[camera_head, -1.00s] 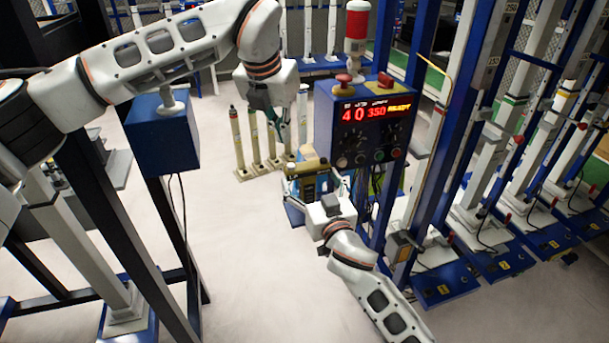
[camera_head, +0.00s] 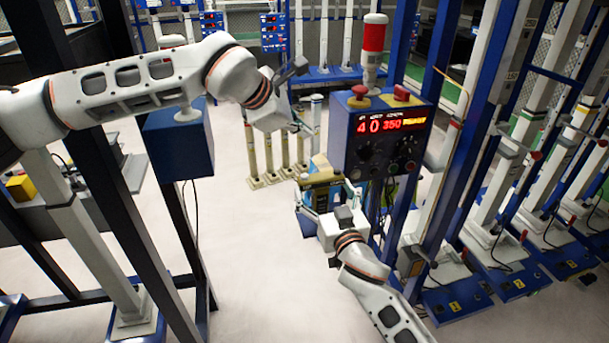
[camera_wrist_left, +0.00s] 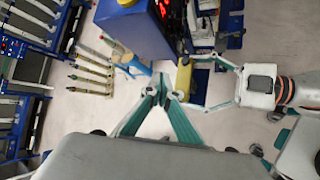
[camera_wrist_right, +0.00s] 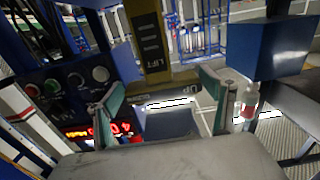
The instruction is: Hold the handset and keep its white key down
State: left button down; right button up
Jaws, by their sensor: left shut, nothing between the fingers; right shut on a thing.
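The handset (camera_head: 322,172), yellow with blue and dark parts, is held upright below the control box. My right gripper (camera_head: 324,192) is closed around it from the near side. In the right wrist view the yellow handset (camera_wrist_right: 155,50) stands between the spread fingers (camera_wrist_right: 160,98), with a black "LIFT" label and "UP" lettering. My left gripper (camera_head: 302,126) is shut and empty, above and left of the handset, apart from it. In the left wrist view its fingers (camera_wrist_left: 165,88) meet left of the handset (camera_wrist_left: 200,80). I cannot make out the white key.
The blue control box (camera_head: 385,140) with a lit red display stands right of the left gripper. A red and white beacon (camera_head: 373,45) rises above it. Several pale posts (camera_head: 268,160) stand behind. A blue box (camera_head: 180,143) is at left. The floor between is clear.

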aim_at(303, 176)
pick_arm(q)
jog(key=shift+f, duration=0.1)
jog(key=shift+f, duration=4.3)
jog(key=shift+f, duration=0.15)
jog(key=shift+f, duration=0.3)
jog(key=shift+f, duration=0.6)
jog(key=shift+r, duration=0.1)
dwell(0.4)
jog(key=shift+r, duration=0.9)
jog(key=shift+r, duration=0.15)
